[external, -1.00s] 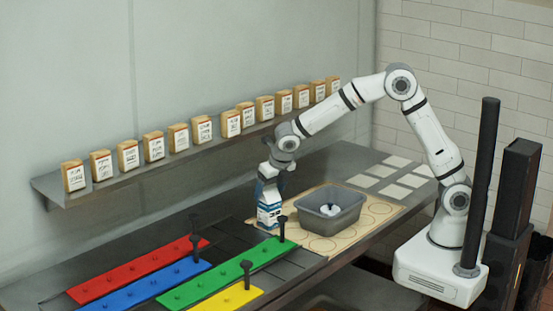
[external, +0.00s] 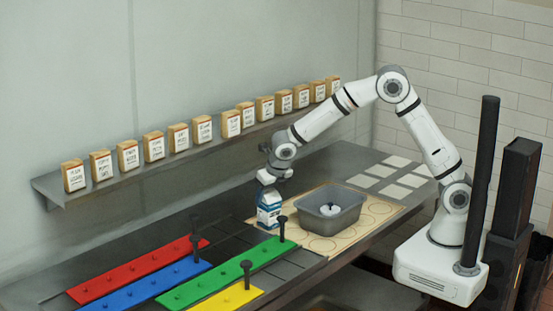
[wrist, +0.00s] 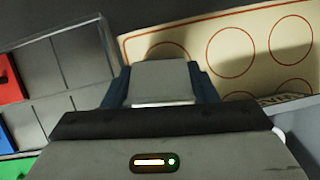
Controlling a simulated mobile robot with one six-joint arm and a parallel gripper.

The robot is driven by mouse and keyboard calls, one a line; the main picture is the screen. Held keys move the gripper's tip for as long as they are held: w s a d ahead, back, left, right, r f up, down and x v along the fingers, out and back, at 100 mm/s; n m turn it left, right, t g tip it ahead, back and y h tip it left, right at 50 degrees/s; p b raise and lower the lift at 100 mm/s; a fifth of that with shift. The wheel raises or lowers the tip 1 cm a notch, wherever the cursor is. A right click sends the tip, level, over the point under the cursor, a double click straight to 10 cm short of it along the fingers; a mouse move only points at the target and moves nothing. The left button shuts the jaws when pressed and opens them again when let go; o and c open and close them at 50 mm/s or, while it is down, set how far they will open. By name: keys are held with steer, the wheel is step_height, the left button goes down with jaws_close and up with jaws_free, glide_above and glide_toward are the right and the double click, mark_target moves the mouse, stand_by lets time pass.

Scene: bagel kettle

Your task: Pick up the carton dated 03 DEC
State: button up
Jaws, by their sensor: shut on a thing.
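In the wrist view my gripper (wrist: 163,85) shows from above, with dark blue edges on either side of a grey block; the carton's label is hidden there.
The grey tub (external: 330,212), with a white item inside, is close to the carton's right. Red (external: 140,270), blue (external: 140,290), green (external: 225,272) and yellow (external: 225,302) pegged boards lie left and in front. A shelf (external: 110,193) of labelled packs runs behind.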

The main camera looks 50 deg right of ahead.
jaws_close()
steer(key=shift+r, duration=0.1)
